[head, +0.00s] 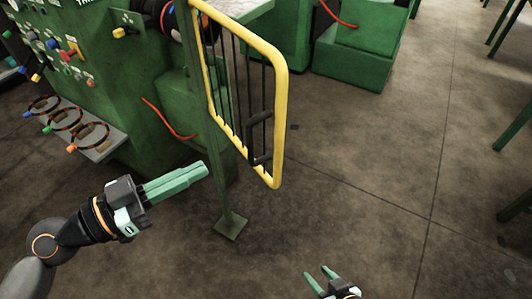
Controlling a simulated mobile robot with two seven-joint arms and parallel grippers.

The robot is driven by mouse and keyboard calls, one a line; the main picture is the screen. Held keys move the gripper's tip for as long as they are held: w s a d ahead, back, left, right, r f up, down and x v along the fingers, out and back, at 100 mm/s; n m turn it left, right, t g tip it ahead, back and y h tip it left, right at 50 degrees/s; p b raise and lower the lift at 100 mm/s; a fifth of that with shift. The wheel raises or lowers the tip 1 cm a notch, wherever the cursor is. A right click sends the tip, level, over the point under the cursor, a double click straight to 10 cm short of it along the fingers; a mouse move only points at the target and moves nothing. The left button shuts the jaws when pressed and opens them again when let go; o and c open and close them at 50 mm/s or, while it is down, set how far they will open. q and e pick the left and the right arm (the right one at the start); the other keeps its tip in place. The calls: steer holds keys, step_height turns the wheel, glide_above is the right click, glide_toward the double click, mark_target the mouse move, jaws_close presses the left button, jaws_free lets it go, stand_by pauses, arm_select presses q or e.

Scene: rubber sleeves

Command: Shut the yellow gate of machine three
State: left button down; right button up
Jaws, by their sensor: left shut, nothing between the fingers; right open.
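The yellow gate (284,120) is a yellow tube frame with dark upright bars and a black handle (259,137) near its free edge. It stands swung out from a green post (217,150), away from the green machine (140,120). My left gripper (205,170) is shut and empty, to the left of the post and below the gate's lower rail; in the picture it is apart from the gate. My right gripper (316,272) is open and empty at the bottom of the view, below the gate and apart from it. Whether this is machine three cannot be read.
A tray with several dark rings (102,144) juts from the machine at left, near my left arm. The post's square foot (231,225) is on the floor. A green box (352,65) stands behind the gate.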

arm_select(q)
steer(key=p, duration=0.6)
glide_toward(276, 132)
steer(key=x, duration=0.6)
steer(key=shift+s+r, duration=0.15)
steer(key=shift+r, duration=0.05)
steer(key=shift+w+d+f, duration=0.15)
steer(key=shift+w+d, duration=0.1)
steer(key=shift+d, duration=0.2)
arm_select(e)
steer(key=shift+s+d+r, duration=0.1)
steer(key=shift+d+r, duration=0.15)
steer(key=shift+r, duration=0.7)
steer(key=shift+w+d+r, duration=0.1)
steer(key=shift+d+r, duration=0.15)
steer(key=shift+r, duration=0.75)
steer(key=shift+s+d+r, duration=0.1)
steer(key=shift+d+r, duration=0.15)
steer(key=shift+r, duration=0.7)
arm_select(q)
steer(key=shift+w+d, duration=0.1)
